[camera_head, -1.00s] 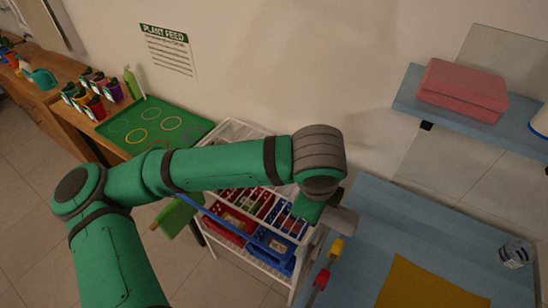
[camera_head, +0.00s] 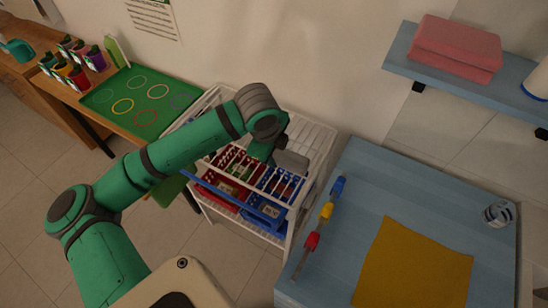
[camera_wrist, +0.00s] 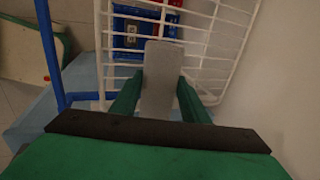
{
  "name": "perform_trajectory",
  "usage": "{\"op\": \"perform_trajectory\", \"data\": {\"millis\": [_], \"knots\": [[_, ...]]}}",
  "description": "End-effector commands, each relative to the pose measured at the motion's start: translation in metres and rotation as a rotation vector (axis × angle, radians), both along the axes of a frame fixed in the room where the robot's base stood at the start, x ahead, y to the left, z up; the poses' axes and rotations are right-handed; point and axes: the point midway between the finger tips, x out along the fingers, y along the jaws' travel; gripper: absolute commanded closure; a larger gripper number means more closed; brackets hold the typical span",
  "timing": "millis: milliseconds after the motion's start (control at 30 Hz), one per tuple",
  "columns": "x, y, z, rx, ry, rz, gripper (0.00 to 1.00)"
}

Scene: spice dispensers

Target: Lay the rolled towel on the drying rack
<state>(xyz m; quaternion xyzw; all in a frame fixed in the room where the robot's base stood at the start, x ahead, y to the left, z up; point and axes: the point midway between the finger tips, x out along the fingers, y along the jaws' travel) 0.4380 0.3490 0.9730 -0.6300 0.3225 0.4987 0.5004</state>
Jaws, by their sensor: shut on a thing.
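My gripper (camera_wrist: 158,98) is shut on the grey rolled towel (camera_wrist: 161,70), which sticks out past the green fingertips. In the head view the towel (camera_head: 292,161) shows at the end of my arm, over the right part of the white wire drying rack (camera_head: 316,140). In the wrist view the rack's white wires (camera_wrist: 222,50) pass beyond and beside the towel. I cannot tell whether the towel touches the wires. My arm hides part of the rack in the head view.
Red (camera_head: 236,166) and blue (camera_head: 280,184) bins sit beneath the wires, with a blue bar (camera_head: 232,203) in front. Pink towels (camera_head: 458,48) lie on the wall shelf.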

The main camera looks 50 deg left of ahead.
Motion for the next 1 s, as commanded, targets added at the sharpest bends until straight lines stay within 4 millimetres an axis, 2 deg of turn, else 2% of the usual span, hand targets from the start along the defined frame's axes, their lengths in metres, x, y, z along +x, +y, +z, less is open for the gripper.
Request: {"op": "perform_trajectory", "data": {"millis": [233,467,833,867,900,1000], "knots": [[0.002,0.010,-0.013,-0.001,0.000,0.000,0.84],[0.001,0.010,-0.042,0.000,0.000,-0.002,0.84],[0.001,0.010,-0.046,0.001,0.000,-0.002,0.84],[0.001,0.010,-0.046,0.001,0.000,-0.002,0.52],[0.001,0.010,-0.046,0.000,0.000,-0.002,0.42],[0.002,0.010,-0.046,0.000,0.000,-0.002,0.40]]}}
